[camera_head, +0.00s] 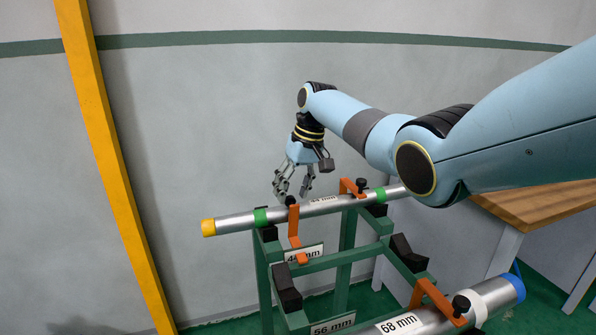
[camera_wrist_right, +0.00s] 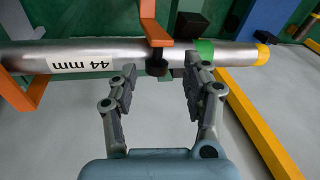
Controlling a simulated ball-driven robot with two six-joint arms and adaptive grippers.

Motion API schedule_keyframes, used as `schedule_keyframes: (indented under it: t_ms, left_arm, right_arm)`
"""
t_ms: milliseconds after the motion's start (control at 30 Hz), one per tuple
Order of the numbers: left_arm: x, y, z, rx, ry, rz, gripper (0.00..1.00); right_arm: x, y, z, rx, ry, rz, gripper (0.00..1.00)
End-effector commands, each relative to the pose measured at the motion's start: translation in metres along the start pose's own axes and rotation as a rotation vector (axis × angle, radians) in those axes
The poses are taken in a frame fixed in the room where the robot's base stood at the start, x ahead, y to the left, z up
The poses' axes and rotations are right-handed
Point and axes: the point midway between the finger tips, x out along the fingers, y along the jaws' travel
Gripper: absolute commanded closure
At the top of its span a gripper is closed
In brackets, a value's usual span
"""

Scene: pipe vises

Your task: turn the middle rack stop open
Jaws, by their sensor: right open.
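My right gripper (camera_head: 294,186) is open just above the left part of the 44 mm pipe (camera_head: 234,223). Below its fingers is an orange stop (camera_head: 294,228) with a black knob (camera_head: 292,200); the stop's arm hangs down in front of the pipe. In the right wrist view, the open fingers (camera_wrist_right: 160,82) flank that black knob (camera_wrist_right: 157,66), with the orange stop (camera_wrist_right: 155,32) beyond; I cannot tell whether they touch it. A second orange stop (camera_head: 352,187) sits further right on the same pipe. A third orange stop (camera_head: 430,298) is at the 68 mm pipe (camera_head: 490,295). My left gripper is not in view.
The green rack (camera_head: 345,258) carries black supports, with empty ones (camera_head: 408,252) between the two pipes. A 56 mm label (camera_head: 333,325) is at the bottom. A yellow post (camera_head: 105,140) stands left, a wooden table (camera_head: 540,203) right. The wall side is clear.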

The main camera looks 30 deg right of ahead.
Motion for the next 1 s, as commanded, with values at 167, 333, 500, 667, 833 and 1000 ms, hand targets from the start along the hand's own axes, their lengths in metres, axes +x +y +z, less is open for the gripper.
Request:
schedule_keyframes:
  t_ms: [167,333,500,667,833,1000]
  left_arm:
    - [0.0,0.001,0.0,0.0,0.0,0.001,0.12]
    - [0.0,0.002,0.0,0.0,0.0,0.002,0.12]
    - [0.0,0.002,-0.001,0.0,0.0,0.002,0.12]
    - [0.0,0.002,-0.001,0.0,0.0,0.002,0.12]
    - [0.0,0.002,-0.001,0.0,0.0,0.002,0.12]
    - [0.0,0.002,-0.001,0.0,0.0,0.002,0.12]
  right_arm:
    - [-0.039,0.001,-0.001,-0.002,0.007,0.003,0.51]
    - [-0.076,0.001,-0.002,-0.001,0.006,0.003,0.51]
    - [-0.1,0.001,-0.001,-0.001,0.004,0.002,0.51]
    - [-0.108,0.001,-0.001,0.0,0.003,0.002,0.51]
    - [-0.108,0.001,-0.001,0.0,0.003,0.002,0.51]
    - [-0.108,0.001,-0.001,0.0,0.003,0.002,0.51]
